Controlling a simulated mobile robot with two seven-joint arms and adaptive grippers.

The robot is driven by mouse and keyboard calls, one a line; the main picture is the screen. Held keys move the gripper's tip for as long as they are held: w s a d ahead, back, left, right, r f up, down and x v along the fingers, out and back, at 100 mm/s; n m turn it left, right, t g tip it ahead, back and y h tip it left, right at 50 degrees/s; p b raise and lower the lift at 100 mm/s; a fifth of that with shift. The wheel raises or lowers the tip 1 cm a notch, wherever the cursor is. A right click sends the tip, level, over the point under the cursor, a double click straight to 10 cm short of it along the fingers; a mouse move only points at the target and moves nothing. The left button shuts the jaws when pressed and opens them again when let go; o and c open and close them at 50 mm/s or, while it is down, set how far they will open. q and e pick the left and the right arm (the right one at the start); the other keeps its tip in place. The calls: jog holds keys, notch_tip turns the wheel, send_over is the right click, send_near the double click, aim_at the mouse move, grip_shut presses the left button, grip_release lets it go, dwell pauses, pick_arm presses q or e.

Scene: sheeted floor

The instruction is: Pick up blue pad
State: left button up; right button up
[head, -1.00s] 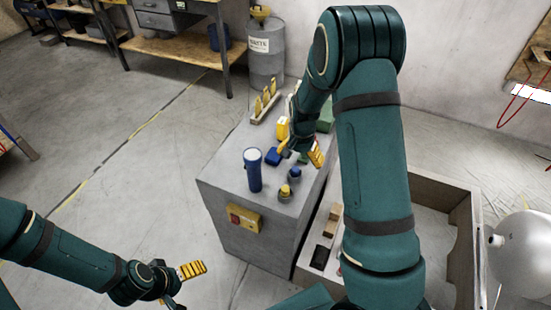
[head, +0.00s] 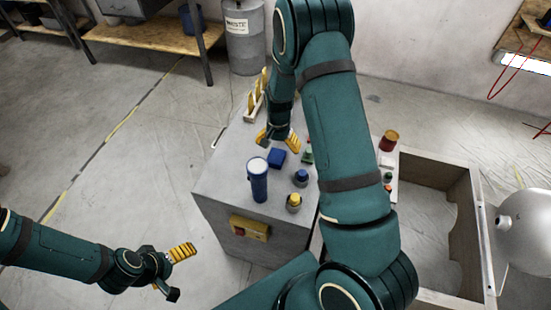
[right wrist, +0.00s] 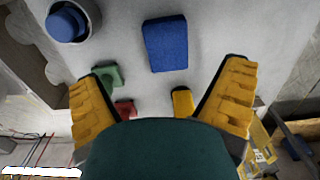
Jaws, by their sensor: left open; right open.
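The blue pad (head: 277,158) is a small blue block lying on top of the grey cabinet (head: 225,170). In the right wrist view the blue pad (right wrist: 166,44) lies on the grey surface, ahead of and between the two yellow fingers. My right gripper (head: 278,139) is open and empty just behind the pad in the head view, apart from it; it also shows in the right wrist view (right wrist: 160,95). My left gripper (head: 180,270) is open and empty over the floor at the lower left, far from the pad.
A blue cylinder (head: 258,182) stands in front of the pad. Knobs with blue (head: 301,176) and yellow (head: 294,202) tops stand to its right. A rack with yellow pieces (head: 254,105) is behind. A walled wooden box (head: 470,215) is at right.

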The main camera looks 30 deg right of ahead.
aim_at(276, 156)
notch_tip(276, 156, down, 2)
jog(key=shift+f, duration=0.25)
jog(key=shift+w+f+b, duration=0.2)
jog(key=shift+f+b, duration=0.05)
jog(key=shift+f, duration=0.65)
jog(key=shift+w+f+b, duration=0.15)
jog(key=shift+f+b, duration=0.05)
jog(key=shift+f, duration=0.65)
jog(key=shift+w+f+b, duration=0.2)
jog(key=shift+f+b, duration=0.05)
jog(key=shift+f, duration=0.65)
jog(key=shift+a+r, duration=0.1)
jog(key=c, duration=1.3)
